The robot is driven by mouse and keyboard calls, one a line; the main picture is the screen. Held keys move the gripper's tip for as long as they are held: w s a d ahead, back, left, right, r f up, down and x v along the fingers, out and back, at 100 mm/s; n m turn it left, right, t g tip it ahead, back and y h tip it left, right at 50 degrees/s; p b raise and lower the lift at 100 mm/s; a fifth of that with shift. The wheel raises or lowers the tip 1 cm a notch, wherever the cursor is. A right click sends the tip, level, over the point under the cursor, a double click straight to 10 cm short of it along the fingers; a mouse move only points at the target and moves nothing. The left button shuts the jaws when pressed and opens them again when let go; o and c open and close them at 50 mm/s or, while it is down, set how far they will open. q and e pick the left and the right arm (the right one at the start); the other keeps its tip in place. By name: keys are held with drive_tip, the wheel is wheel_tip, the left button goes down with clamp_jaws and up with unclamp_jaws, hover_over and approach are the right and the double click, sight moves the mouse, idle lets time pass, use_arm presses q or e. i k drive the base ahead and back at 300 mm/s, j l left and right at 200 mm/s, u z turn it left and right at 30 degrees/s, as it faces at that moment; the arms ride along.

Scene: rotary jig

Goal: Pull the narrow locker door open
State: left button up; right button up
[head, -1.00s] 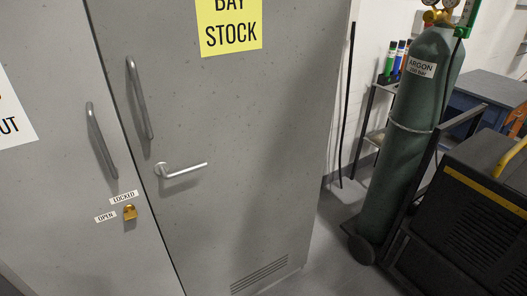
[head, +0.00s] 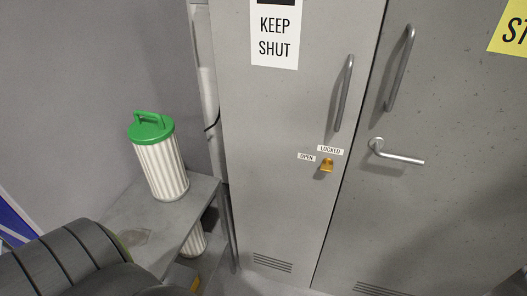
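The narrow locker door (head: 265,130) is grey, stands in the middle of the head view and looks shut. It carries a "KEEP SHUT" sign (head: 276,38). Its long upright bar handle (head: 343,93) is near its right edge. Below the handle is a small brass lock knob (head: 327,165). A "LOCKED" label (head: 330,150) sits just above the knob and an "OPEN" label (head: 306,157) to its upper left. The knob is too small to tell for certain which label it points to. Neither of my grippers is in view.
A wider grey door (head: 440,110) adjoins on the right, with a bar handle (head: 399,68) and a lever (head: 397,155). At left, a metal shelf unit (head: 125,215) bears a white ribbed canister (head: 161,168) with a green lid. A dark ribbed object (head: 75,255) fills the lower left.

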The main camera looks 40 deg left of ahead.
sight(292, 76)
drive_tip(key=u, duration=0.95)
